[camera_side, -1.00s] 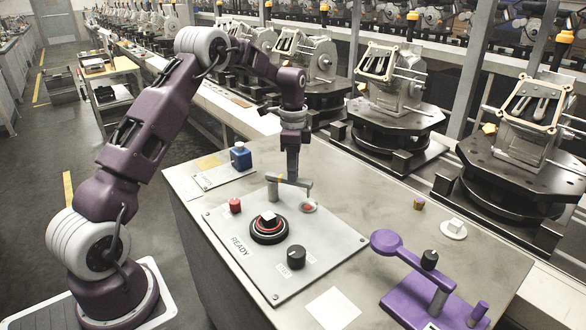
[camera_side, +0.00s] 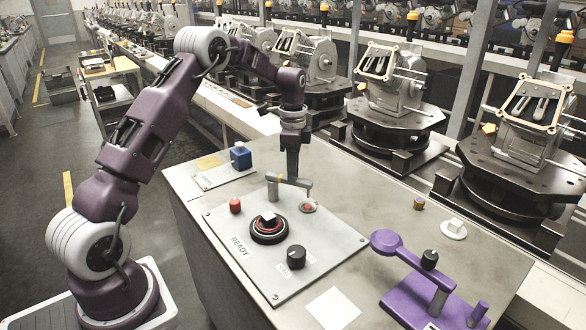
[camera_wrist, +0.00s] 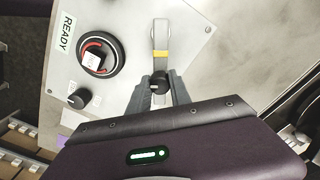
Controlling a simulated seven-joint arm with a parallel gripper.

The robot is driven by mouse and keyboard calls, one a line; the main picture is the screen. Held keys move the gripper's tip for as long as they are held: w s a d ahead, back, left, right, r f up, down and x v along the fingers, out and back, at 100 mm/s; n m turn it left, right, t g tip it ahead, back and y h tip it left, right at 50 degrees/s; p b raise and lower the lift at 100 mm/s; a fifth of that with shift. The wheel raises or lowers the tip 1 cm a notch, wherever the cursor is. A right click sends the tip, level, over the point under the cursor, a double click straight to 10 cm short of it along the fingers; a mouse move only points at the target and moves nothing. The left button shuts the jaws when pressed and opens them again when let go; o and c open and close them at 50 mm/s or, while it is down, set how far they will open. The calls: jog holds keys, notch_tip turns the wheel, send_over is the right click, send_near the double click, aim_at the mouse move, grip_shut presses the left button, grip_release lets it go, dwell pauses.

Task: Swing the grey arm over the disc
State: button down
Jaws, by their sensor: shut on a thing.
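The grey arm (camera_side: 287,181) is a thin bar on a short upright post on the panel, with a yellow band near the post. In the wrist view the grey arm (camera_wrist: 160,38) runs from the top down to a black knob (camera_wrist: 159,82) at its near end. My gripper (camera_side: 297,183) is shut on that knob; its two fingers (camera_wrist: 159,95) lie on either side of it.
The panel (camera_side: 235,255) also holds a black-and-red dial (camera_side: 268,230), a black knob (camera_side: 296,257) and a red button (camera_side: 235,205). A blue block (camera_side: 241,156) stands behind. A purple swing-arm fixture (camera_side: 430,295) stands front right. A conveyor with machines runs behind the bench.

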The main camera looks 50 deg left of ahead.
aim_at(269, 175)
jog(key=shift+s+a+m, duration=0.1)
jog(key=shift+s+m, duration=1.05)
jog(key=shift+m, duration=1.2)
jog(key=shift+s+a+m, duration=0.1)
jog(key=shift+s+m, duration=1.05)
jog(key=shift+m, duration=1.15)
jog(key=shift+s+a+m, duration=0.1)
jog(key=shift+s+m, duration=1.05)
jog(key=shift+m, duration=1.2)
jog(key=c, duration=1.2)
grip_release()
jog(key=shift+s, duration=0.1)
notch_tip(269, 175, up, 7)
jog(key=shift+r, duration=0.1)
